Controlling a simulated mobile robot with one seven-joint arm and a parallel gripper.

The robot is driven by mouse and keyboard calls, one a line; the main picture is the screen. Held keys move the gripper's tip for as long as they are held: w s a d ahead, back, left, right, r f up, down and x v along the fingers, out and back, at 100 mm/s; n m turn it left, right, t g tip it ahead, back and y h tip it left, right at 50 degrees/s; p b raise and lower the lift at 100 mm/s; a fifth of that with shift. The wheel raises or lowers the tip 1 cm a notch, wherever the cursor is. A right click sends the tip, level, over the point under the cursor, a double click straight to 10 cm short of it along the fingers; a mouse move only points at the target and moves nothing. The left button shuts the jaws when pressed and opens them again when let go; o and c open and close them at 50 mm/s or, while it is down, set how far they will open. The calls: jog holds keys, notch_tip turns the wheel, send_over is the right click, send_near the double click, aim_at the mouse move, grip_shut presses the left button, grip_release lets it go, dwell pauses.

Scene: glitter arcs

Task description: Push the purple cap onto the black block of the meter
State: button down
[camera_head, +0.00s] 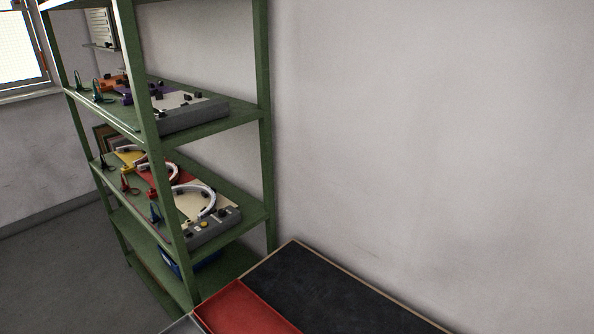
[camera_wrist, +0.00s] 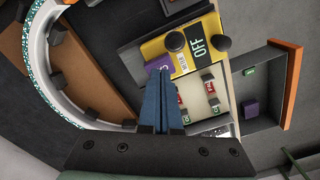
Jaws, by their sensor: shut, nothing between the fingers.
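My gripper (camera_wrist: 160,72) is shut and empty in the wrist view, its two blue fingers together. The fingertips overlap the lower left edge of a yellow panel (camera_wrist: 185,62) marked OFF, with two black knobs. A purple piece (camera_wrist: 157,63) with a white label beside it shows right by the fingertips; touch cannot be told. Another purple block (camera_wrist: 250,107) lies in a dark recess at the right. I cannot tell which purple piece is the cap. The black block cannot be told for sure from the other dark parts. My gripper is not in the head view.
A white arc (camera_wrist: 57,65) with glitter edging and dark blocks curves at the left. A cream strip (camera_wrist: 208,95) carries small red and green labelled blocks. In the head view, a green shelf (camera_head: 265,160) holds several devices; a black-topped table with a red tray (camera_head: 245,310) stands right.

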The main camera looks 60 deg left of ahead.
jog(key=shift+f+b, duration=0.5)
jog(key=shift+f, duration=0.2)
dwell(0.9)
notch_tip(320, 180, up, 7)
jog(key=p, duration=0.7)
jog(key=shift+r+p, duration=0.1)
jog(key=shift+p, duration=0.2)
dwell(0.5)
